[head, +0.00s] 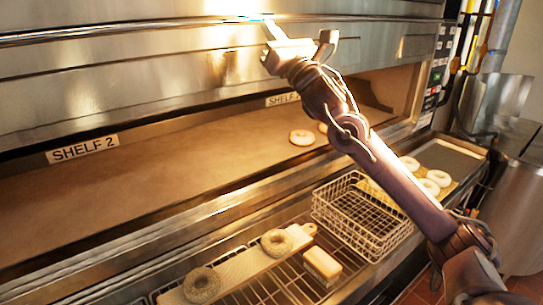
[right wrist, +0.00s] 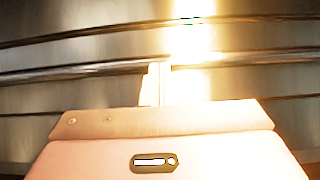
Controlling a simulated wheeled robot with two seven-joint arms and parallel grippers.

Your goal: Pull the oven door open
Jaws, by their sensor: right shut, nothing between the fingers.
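The oven is a wide steel front. A long horizontal handle bar (head: 130,30) runs along its upper panel (head: 110,75), and the bar also crosses the right wrist view (right wrist: 80,75). Below that panel a wide oven opening shows a bare brown deck (head: 150,160) labelled SHELF 2. My right gripper (head: 270,27) is raised to the bar near the top of the head view. In the right wrist view its fingers (right wrist: 158,84) are together, empty, with their tips overlapping the bar. I cannot tell whether they touch it. My left gripper is not in view.
Below, a rack holds a wire basket (head: 350,215), a wooden board (head: 240,268) with bagels and a small block (head: 322,266). A tray (head: 455,158) with bagels stands right. A steel bin (head: 500,210) is beyond.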

